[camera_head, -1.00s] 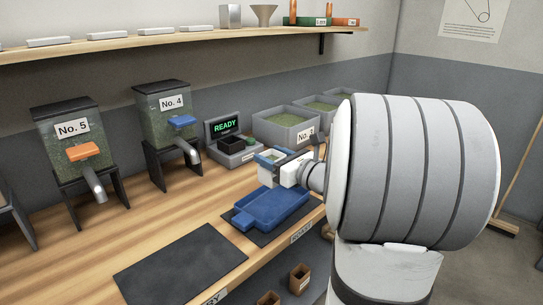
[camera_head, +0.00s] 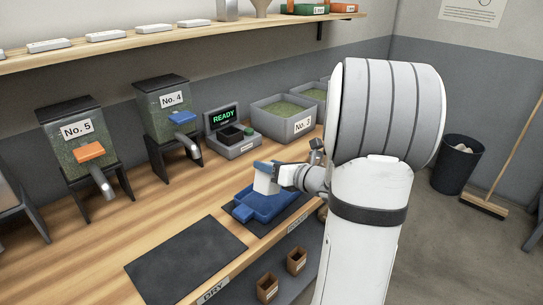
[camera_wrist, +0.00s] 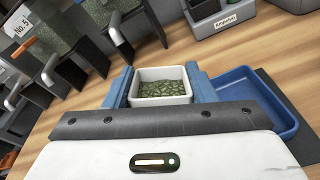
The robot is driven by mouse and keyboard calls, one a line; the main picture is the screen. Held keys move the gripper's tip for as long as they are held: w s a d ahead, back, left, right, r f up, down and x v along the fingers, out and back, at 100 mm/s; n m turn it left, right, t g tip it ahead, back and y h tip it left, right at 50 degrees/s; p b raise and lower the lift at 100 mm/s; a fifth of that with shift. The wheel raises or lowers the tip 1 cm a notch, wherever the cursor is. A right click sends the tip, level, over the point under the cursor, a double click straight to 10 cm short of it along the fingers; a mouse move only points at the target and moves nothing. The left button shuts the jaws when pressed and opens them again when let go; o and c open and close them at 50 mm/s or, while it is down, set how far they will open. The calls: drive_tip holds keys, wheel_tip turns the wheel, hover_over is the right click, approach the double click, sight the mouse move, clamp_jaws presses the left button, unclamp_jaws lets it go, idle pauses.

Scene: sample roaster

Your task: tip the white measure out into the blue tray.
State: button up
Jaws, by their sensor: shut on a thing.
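The white measure (camera_head: 265,182) is above the blue tray (camera_head: 246,213) in the head view, tilted, with its outer side facing the camera. In the wrist view the measure (camera_wrist: 161,99) holds green beans (camera_wrist: 163,83). My gripper (camera_wrist: 160,80) is shut on it, with a blue finger on each side. In the head view my gripper (camera_head: 267,173) reaches in from the right. The tray (camera_wrist: 262,98) shows in the wrist view beside and behind the right finger. Its visible floor is bare. The rest is hidden by my gripper.
A dark mat (camera_head: 186,262) lies left of the tray. The scale reading READY (camera_head: 232,143), a grey bin of green beans (camera_head: 284,122), and hoppers No. 4 (camera_head: 168,108) and No. 5 (camera_head: 80,132) stand behind. The bench between them is clear.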

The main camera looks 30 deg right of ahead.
drive_tip(key=shift+w+d+f+m+g+y+p, duration=0.15)
drive_tip(key=shift+m+g+p, duration=0.35)
drive_tip(key=shift+p, duration=1.25)
drive_tip(key=shift+w+d+f+m+g+y+p, duration=0.1)
drive_tip(key=shift+m+g+p, duration=0.15)
drive_tip(key=shift+m+p, duration=1)
drive_tip(key=shift+w+d+f+m+g+y+p, duration=0.15)
drive_tip(key=shift+g+p, duration=0.2)
drive_tip(key=shift+p, duration=1.9)
